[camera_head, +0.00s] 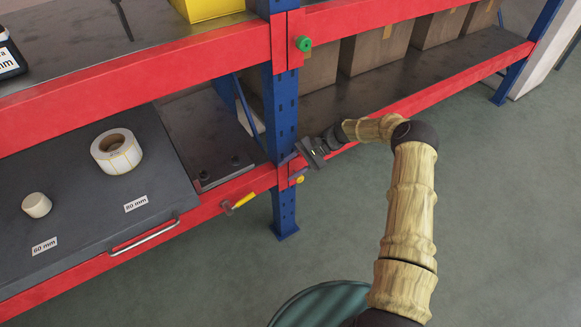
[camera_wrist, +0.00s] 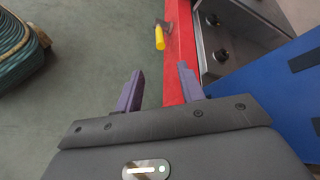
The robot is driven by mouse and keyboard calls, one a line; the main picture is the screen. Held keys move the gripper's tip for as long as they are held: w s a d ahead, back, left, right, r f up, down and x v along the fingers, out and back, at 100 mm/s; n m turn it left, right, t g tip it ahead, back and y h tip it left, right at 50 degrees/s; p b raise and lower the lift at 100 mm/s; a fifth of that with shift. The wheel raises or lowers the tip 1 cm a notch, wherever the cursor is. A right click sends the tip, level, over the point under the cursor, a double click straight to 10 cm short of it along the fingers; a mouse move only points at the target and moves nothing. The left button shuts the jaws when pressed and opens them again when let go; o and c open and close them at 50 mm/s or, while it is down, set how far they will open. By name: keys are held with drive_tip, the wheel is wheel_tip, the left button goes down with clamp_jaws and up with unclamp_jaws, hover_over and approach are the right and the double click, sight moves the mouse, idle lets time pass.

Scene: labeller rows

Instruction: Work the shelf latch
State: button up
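The shelf latch, a short yellow handle (camera_head: 244,201) on a dark metal plate (camera_head: 227,208), sits on the front of the lower red beam, left of the blue upright. In the wrist view the yellow handle (camera_wrist: 160,38) lies beyond my fingertips, along the left edge of the red beam. My gripper (camera_head: 294,158) is at the blue upright, to the right of and above the latch in the head view. In the wrist view its two purple fingers (camera_wrist: 161,80) are spread apart with nothing between them. The gripper is apart from the handle.
The red beam (camera_wrist: 178,60) and blue upright (camera_head: 282,120) are close to my gripper. A pull-out board (camera_head: 80,190) with a metal handle holds a label roll (camera_head: 117,152) and a small white roll (camera_head: 37,205). A green knob (camera_head: 303,44) sits higher. Floor in front is open.

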drive_tip(key=shift+r, duration=0.1)
drive_tip(key=c, duration=0.7)
drive_tip(key=shift+s+a+r, duration=0.1)
drive_tip(key=shift+s+r, duration=0.05)
drive_tip(key=shift+s, duration=0.05)
clamp_jaws()
drive_tip(key=s+d+r+n+t+h, duration=0.2)
drive_tip(key=s+d+r+h, duration=0.1)
drive_tip(key=s+r, duration=0.3)
drive_tip(key=s+d+r+n+t+h, duration=0.2)
drive_tip(key=s+r+h, duration=0.3)
drive_tip(key=s, duration=0.6)
drive_tip(key=s+d+r+n+t+h, duration=0.2)
drive_tip(key=s+d+r+n+h, duration=0.1)
drive_tip(key=s+r, duration=0.3)
drive_tip(key=shift+s+d+r+h, duration=0.4)
drive_tip(key=shift+s+d, duration=0.2)
drive_tip(key=shift+s, duration=0.6)
drive_tip(key=shift+w, duration=0.1)
